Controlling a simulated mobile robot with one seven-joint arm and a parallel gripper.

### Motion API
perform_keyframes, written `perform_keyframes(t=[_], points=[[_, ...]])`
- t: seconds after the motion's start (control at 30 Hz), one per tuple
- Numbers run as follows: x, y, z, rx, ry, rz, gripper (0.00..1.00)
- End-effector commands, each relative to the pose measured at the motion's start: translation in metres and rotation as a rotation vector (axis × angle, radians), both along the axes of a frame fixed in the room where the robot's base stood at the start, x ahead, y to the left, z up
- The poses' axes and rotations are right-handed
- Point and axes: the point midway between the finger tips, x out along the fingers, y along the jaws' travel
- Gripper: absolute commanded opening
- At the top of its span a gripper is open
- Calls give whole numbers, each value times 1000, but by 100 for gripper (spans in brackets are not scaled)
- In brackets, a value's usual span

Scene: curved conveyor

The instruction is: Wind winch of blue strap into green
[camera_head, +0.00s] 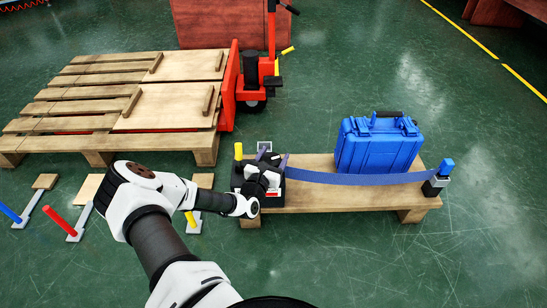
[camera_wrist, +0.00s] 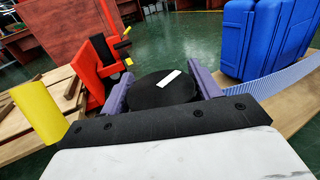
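A blue strap (camera_head: 350,178) runs across the low wooden platform (camera_head: 310,200), in front of a blue case (camera_head: 378,146). Its left end meets a dark winch (camera_head: 238,182); its right end meets a small block with a blue top (camera_head: 436,178). My gripper (camera_head: 271,162) is at the winch. In the wrist view, the purple fingers of my gripper (camera_wrist: 162,82) stand on either side of a round black knob (camera_wrist: 163,92) with a white bar on top. Whether they press on it is unclear. The strap (camera_wrist: 285,75) also shows at right. No green mark is visible on the winch.
A yellow handle (camera_head: 238,151) stands beside the winch and looms close at left in the wrist view (camera_wrist: 38,110). A wooden pallet (camera_head: 110,100) and a red pallet jack (camera_head: 255,75) lie behind. Red and blue levers stand at lower left. The floor at right is clear.

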Motion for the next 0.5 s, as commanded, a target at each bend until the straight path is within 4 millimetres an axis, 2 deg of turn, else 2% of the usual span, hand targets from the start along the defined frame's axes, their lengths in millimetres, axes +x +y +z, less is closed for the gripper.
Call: perform_keyframes(t=[0.03,0.1,0.37,0.5], points=[[0,0,0,0,0,0,69],[0,0,0,0,0,-1,78],[-1,-1,0,-1,1,-2,78],[-9,3,0,0,2,-1,78]])
